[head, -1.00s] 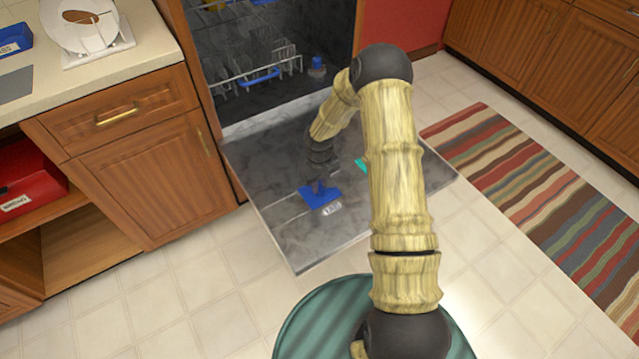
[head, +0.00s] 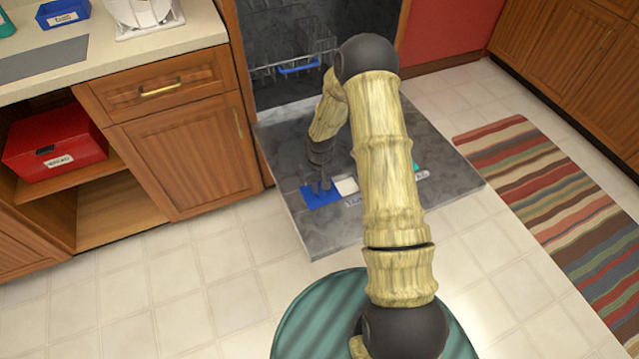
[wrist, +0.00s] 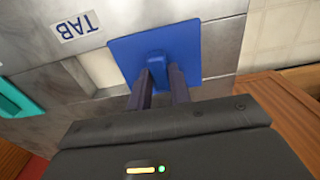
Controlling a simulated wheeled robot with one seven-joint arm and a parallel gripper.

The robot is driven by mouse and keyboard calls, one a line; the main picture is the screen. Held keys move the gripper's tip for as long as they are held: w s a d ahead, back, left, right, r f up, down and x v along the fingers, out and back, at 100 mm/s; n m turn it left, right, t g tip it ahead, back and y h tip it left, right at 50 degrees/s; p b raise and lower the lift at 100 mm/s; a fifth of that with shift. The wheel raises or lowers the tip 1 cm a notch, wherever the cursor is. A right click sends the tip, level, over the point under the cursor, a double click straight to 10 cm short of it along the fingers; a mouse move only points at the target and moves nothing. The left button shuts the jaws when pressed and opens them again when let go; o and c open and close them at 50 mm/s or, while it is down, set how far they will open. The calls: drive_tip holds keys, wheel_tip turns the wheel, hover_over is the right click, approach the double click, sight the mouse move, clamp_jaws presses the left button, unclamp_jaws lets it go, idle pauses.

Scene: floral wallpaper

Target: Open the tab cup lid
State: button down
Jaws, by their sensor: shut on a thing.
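The tab cup lid is a blue square plate with a raised blue handle. It lies on the grey open dishwasher door (head: 440,165), in the head view (head: 310,198) and in the wrist view (wrist: 180,45). My gripper (head: 321,185) is shut on the handle; in the wrist view its fingers (wrist: 158,75) straddle it. A cream recess, the tab cup (head: 346,186), shows uncovered beside the lid, and also in the wrist view (wrist: 98,68). The "TAB" label (wrist: 76,31) is on the door near the recess. My arm hides part of the door.
A teal part (wrist: 18,95) is on the door, mostly behind my arm in the head view. The dishwasher rack (head: 290,60) is behind. A cabinet (head: 180,145) stands left, with a red box (head: 55,142) on its shelf. A striped rug (head: 550,185) lies right.

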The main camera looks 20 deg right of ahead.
drive_tip(key=c, duration=1.3)
unclamp_jaws()
wheel_tip(320, 180, up, 17)
drive_tip(key=p, duration=0.3)
drive_tip(key=shift+r, duration=0.2)
